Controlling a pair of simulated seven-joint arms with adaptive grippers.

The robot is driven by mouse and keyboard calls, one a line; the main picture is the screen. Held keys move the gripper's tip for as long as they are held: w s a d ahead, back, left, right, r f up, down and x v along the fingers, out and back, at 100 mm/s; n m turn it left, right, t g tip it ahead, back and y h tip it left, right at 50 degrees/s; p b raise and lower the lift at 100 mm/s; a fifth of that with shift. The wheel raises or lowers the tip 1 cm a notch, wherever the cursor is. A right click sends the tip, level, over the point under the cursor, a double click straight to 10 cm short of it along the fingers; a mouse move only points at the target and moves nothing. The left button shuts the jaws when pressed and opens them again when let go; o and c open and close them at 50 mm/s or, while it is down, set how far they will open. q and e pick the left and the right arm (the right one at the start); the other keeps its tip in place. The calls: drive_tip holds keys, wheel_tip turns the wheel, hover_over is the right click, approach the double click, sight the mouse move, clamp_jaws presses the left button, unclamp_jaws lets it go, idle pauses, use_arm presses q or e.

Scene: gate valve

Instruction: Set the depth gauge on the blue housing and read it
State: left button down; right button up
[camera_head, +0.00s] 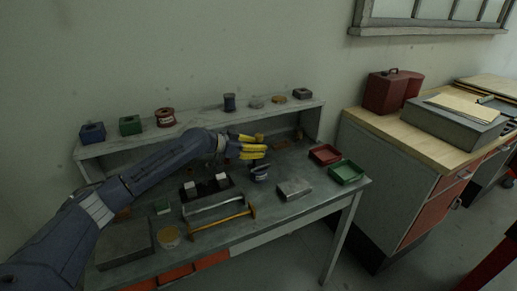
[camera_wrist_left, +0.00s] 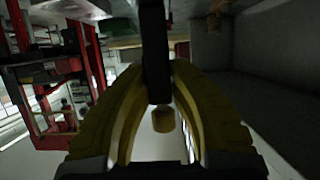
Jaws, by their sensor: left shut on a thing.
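My left gripper (camera_head: 262,148) has yellow fingers and is above the middle of the workbench. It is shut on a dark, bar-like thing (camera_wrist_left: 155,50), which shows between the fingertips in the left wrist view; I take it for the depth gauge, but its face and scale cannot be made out. A small brass-coloured cylinder (camera_wrist_left: 163,118) shows between the fingers, and I cannot tell whether it belongs to the held thing. A small dark blue body (camera_head: 260,173), probably the blue housing, stands on the bench just below the fingers, apparently apart from them. My right gripper is not in view.
A red tray (camera_head: 325,154) and a green tray (camera_head: 347,172) stand at the right. A raised shelf (camera_head: 205,126) runs behind.

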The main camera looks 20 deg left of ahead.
use_arm(q)
drive_tip(key=shift+f, duration=0.2)
drive_tip(key=c, duration=1.4)
unclamp_jaws()
drive_tip(key=shift+o, duration=0.2)
drive_tip(key=shift+r, duration=0.3)
drive_tip(key=v, duration=1.2)
